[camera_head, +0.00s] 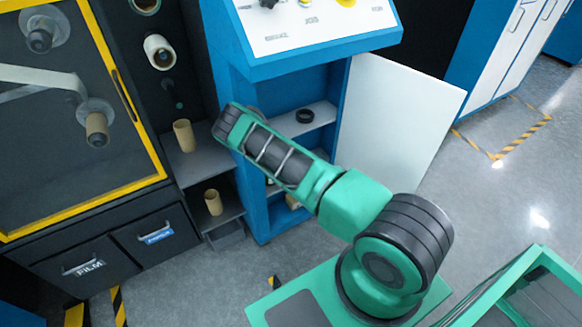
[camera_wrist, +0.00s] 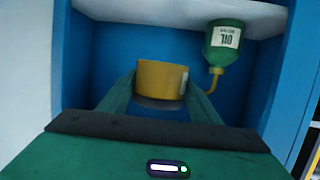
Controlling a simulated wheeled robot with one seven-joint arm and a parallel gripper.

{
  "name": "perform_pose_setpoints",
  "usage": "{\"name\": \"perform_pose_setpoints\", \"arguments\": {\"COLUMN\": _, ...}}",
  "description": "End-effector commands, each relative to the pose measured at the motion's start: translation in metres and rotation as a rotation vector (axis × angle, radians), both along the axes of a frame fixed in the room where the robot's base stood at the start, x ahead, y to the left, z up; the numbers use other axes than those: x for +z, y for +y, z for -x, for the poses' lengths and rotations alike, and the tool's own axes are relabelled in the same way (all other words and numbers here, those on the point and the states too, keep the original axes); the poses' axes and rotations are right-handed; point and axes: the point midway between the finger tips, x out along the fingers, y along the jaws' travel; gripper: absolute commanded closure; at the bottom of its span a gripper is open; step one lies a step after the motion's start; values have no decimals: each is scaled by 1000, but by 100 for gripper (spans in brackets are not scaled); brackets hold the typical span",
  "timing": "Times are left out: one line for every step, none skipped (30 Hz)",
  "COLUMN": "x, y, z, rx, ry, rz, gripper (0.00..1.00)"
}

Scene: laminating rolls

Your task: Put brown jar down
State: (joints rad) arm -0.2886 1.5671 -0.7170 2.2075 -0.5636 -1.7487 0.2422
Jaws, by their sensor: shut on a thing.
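The brown jar (camera_wrist: 160,78), yellowish brown with a pale label at one side, sits between the two fingers of my gripper (camera_wrist: 162,92) in the wrist view. My gripper is shut on it. The wrist picture appears upside down, so the pale shelf (camera_wrist: 180,12) at its top lies below the jar. A strip of blue back wall shows between jar and shelf, and the jar looks held clear of it. In the head view my arm reaches into the open blue cabinet (camera_head: 262,215); the gripper and jar are hidden there.
A green oil bottle (camera_wrist: 224,42) stands on the shelf close beside the jar. The blue cabinet side walls bound the space. In the head view a black ring (camera_head: 305,116) lies on the cabinet's upper shelf, and the white door (camera_head: 395,130) stands open.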

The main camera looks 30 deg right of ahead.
Motion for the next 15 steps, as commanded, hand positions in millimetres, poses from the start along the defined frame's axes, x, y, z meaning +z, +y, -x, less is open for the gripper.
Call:
{"name": "perform_pose_setpoints", "arguments": {"x": -5, "y": -4, "z": -10, "rx": -2, "ry": -5, "rz": -3, "gripper": 72}}
{"name": "perform_pose_setpoints", "arguments": {"x": -8, "y": -6, "z": -16, "rx": -2, "ry": -5, "rz": -3, "gripper": 72}}
{"name": "perform_pose_setpoints", "arguments": {"x": -13, "y": -8, "z": -24, "rx": -2, "ry": -6, "rz": -4, "gripper": 72}}
{"name": "perform_pose_setpoints", "arguments": {"x": -16, "y": -10, "z": -30, "rx": -2, "ry": -5, "rz": -4, "gripper": 72}}
{"name": "perform_pose_setpoints", "arguments": {"x": -20, "y": -12, "z": -35, "rx": -3, "ry": -6, "rz": -3, "gripper": 72}}
{"name": "perform_pose_setpoints", "arguments": {"x": -25, "y": -14, "z": -43, "rx": -3, "ry": -6, "rz": -3, "gripper": 72}}
{"name": "perform_pose_setpoints", "arguments": {"x": -28, "y": -16, "z": -49, "rx": -4, "ry": -8, "rz": -4, "gripper": 72}}
{"name": "perform_pose_setpoints", "arguments": {"x": -31, "y": -17, "z": -54, "rx": -4, "ry": -6, "rz": -5, "gripper": 72}}
{"name": "perform_pose_setpoints", "arguments": {"x": -36, "y": -19, "z": -61, "rx": -4, "ry": -6, "rz": -5, "gripper": 72}}
{"name": "perform_pose_setpoints", "arguments": {"x": -39, "y": -20, "z": -65, "rx": -4, "ry": -5, "rz": -5, "gripper": 72}}
{"name": "perform_pose_setpoints", "arguments": {"x": -41, "y": -22, "z": -70, "rx": -3, "ry": -6, "rz": -3, "gripper": 72}}
{"name": "perform_pose_setpoints", "arguments": {"x": -45, "y": -23, "z": -76, "rx": -2, "ry": -5, "rz": -3, "gripper": 72}}
{"name": "perform_pose_setpoints", "arguments": {"x": -48, "y": -24, "z": -79, "rx": -3, "ry": -5, "rz": -3, "gripper": 72}}
{"name": "perform_pose_setpoints", "arguments": {"x": -50, "y": -25, "z": -83, "rx": -2, "ry": -5, "rz": -3, "gripper": 72}}
{"name": "perform_pose_setpoints", "arguments": {"x": -52, "y": -26, "z": -86, "rx": -2, "ry": -3, "rz": -2, "gripper": 72}}
